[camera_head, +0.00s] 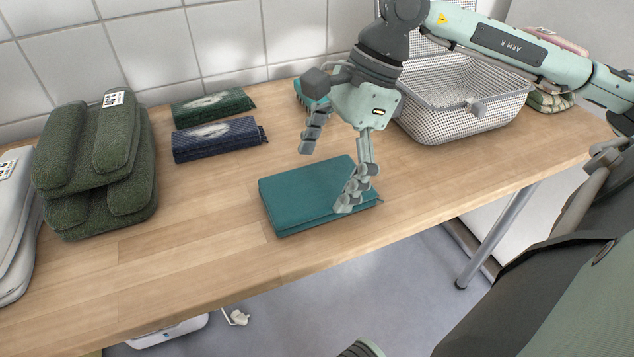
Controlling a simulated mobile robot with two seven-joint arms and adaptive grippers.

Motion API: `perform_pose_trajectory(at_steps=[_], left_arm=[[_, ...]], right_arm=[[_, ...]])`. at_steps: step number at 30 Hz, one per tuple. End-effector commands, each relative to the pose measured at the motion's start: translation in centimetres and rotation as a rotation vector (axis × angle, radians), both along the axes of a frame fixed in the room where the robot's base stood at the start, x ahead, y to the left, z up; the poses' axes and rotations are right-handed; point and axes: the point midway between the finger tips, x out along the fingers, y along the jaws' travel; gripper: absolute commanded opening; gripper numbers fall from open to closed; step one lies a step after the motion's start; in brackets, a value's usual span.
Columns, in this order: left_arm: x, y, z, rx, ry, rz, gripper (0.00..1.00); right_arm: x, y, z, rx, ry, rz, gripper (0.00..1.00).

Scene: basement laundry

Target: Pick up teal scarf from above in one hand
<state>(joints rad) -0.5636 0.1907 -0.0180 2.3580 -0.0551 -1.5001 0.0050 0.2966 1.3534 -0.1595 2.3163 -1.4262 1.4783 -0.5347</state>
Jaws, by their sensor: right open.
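The teal scarf (308,193) lies folded flat on the wooden table, close to the front edge. My right gripper (327,178) hangs over it from the upper right with its fingers spread open. One finger reaches down in front of the scarf's right part and hides some of it; I cannot tell whether it touches. The other finger is above and behind the scarf's far edge. Nothing is between the fingers. My left gripper is not in the view.
A dark green folded item (212,105) and a navy one (216,139) lie behind to the left. Green towels (95,165) are stacked at left. A wire basket (466,100) stands at right. Another teal item (303,92) is partly hidden behind my gripper. The table front is clear.

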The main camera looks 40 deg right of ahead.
Motion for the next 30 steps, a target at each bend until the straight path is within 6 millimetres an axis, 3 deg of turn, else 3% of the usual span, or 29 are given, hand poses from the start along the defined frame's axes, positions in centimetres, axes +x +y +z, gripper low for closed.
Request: perform_pose_trajectory(at_steps=[3, 11, 21, 30], left_arm=[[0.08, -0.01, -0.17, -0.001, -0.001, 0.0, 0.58], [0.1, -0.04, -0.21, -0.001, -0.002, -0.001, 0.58], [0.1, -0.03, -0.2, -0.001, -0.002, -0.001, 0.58], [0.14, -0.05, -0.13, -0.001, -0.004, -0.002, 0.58]], right_arm=[[0.04, 0.39, -0.94, 0.001, 0.001, 0.0, 1.0], [0.07, 0.4, -1.12, 0.0, 0.0, -0.001, 0.99], [0.07, 0.39, -1.1, -0.001, 0.001, -0.001, 0.57], [0.09, 0.38, -0.9, 0.0, -0.001, 0.0, 0.55]])
